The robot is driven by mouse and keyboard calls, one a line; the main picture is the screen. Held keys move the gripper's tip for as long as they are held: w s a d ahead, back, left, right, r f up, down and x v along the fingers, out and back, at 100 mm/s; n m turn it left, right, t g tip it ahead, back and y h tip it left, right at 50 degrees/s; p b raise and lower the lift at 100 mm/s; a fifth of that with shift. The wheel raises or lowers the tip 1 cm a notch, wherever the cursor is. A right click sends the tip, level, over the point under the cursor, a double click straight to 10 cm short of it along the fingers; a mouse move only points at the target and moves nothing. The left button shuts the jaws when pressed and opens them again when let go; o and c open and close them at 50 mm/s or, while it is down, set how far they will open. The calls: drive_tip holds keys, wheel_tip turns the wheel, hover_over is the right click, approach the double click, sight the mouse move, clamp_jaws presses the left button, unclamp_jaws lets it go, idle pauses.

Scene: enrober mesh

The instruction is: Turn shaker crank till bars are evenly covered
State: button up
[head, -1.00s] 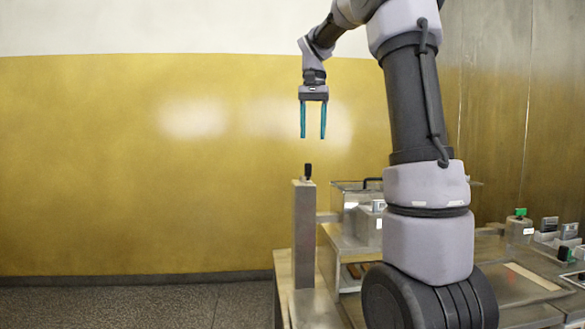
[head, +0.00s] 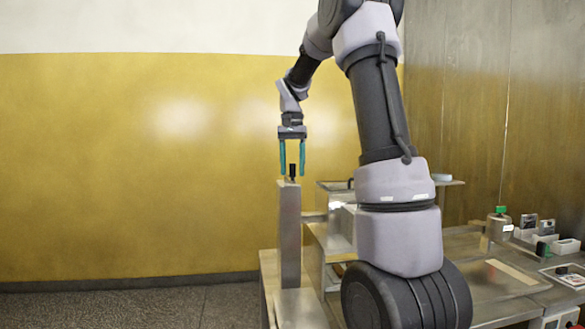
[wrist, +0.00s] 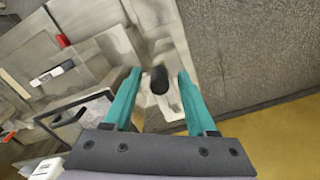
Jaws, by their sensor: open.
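My gripper (head: 292,174) points straight down with its two teal fingers apart, one on each side of a small black upright crank handle (head: 293,171). The handle stands on top of a tall metal post (head: 289,230). In the wrist view the black handle (wrist: 160,79) shows between the open fingers (wrist: 158,85), with a gap on each side. The fingers do not grip it. The bars are not clearly visible; my own arm hides much of the machine.
A metal worktable (head: 490,280) extends to the right, with a green-topped container (head: 499,225) and small boxes. A dark-handled frame (wrist: 75,115) lies beside my gripper in the wrist view. Open floor (head: 130,305) lies to the left.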

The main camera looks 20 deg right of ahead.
clamp_jaws()
idle(1.5)
